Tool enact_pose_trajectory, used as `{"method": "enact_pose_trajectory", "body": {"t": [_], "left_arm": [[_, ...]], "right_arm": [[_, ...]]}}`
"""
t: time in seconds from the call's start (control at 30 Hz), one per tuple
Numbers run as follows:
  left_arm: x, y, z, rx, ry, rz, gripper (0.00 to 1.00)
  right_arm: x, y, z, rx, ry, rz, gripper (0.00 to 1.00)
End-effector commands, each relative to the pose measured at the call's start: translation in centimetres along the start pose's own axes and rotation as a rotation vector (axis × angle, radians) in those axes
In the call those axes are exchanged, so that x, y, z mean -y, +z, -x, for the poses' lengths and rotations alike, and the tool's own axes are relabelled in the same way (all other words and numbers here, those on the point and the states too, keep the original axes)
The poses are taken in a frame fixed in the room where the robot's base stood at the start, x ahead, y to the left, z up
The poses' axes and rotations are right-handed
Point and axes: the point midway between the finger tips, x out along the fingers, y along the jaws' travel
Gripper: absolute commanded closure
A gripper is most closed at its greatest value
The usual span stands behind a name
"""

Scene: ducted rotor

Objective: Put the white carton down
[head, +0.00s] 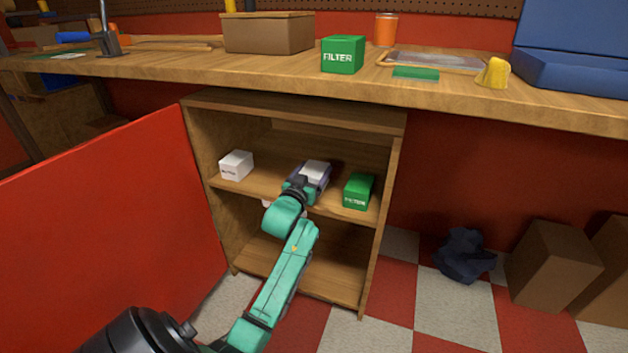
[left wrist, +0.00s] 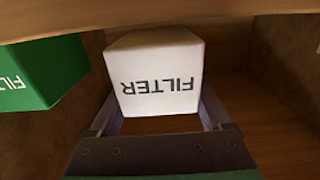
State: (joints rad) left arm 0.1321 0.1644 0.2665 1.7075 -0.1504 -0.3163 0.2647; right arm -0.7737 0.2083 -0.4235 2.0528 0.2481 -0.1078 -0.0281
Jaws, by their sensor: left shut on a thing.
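My left gripper (head: 308,178) reaches into the open cabinet and is shut on a white carton (head: 315,168). In the left wrist view this white carton (left wrist: 160,72) sits between the two fingers, its FILTER label upside down. I cannot tell whether its underside touches the shelf (head: 264,190). Another white carton (head: 236,166) stands at the left of the same shelf. A green FILTER carton (head: 358,191) stands to the right of the gripper and also shows in the left wrist view (left wrist: 40,75). My right gripper is not in view.
The cabinet's red door (head: 110,220) stands open at the left. The workbench (head: 450,101) overhangs the cabinet and bears another green FILTER carton (head: 342,54) and a brown box (head: 268,34). The lower shelf (head: 300,270) looks empty. Cardboard boxes (head: 553,263) stand on the floor at right.

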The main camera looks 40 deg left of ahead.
Motion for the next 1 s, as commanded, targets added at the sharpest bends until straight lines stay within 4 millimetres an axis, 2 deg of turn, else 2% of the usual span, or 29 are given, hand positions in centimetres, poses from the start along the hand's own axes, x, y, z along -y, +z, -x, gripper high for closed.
{"method": "enact_pose_trajectory", "body": {"t": [0.03,0.33,0.37,0.4,0.73,0.87,1.0], "left_arm": [[0.0,1.4,0.0,-0.001,-0.001,0.0,0.86],[0.0,1.4,0.0,-0.001,0.0,-0.001,0.86],[0.0,1.5,0.0,0.001,0.0,0.0,0.14],[0.0,1.5,0.0,0.0,0.0,0.0,0.0],[0.0,1.2,0.3,0.001,0.0,-0.001,0.0],[0.0,1.1,2.0,0.003,0.0,0.0,0.0],[0.0,1.1,5.0,0.003,0.001,0.001,0.0]], "right_arm": [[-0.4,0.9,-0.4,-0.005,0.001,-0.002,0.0],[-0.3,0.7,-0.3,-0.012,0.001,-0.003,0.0],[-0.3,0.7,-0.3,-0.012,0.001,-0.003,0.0],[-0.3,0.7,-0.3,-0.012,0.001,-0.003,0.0],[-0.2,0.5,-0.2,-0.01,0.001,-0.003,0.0],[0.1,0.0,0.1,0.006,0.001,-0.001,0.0],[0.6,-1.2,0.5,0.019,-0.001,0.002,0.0]]}}
